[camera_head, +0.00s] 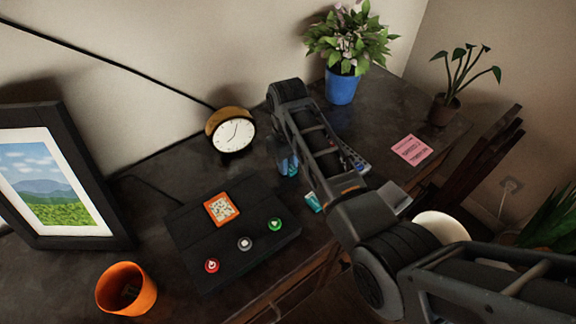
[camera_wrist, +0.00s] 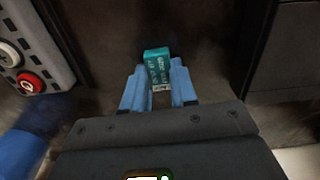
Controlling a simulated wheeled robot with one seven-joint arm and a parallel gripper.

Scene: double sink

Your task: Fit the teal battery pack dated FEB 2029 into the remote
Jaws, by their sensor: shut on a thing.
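My gripper (camera_wrist: 160,92) is shut on a teal battery pack (camera_wrist: 157,63), which stands out beyond the blue fingertips in the wrist view. Pale print shows on the pack, too small to read. In the head view the gripper (camera_head: 287,164) hangs over the desk, right of the black box, partly hidden by my arm. Another small teal pack (camera_head: 313,202) lies on the desk near the box's right edge. A grey remote (camera_head: 355,158) lies right of my gripper, partly behind my arm. A grey thing with a red button (camera_wrist: 30,82), seemingly the remote, shows at the wrist view's left.
The black box (camera_head: 185,235) carries an orange-framed panel and red, grey and green buttons. A clock (camera_head: 233,135), picture frame (camera_head: 115,220), orange cup (camera_head: 126,289), blue flowerpot (camera_head: 341,87) and pink note (camera_head: 412,150) stand or lie around.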

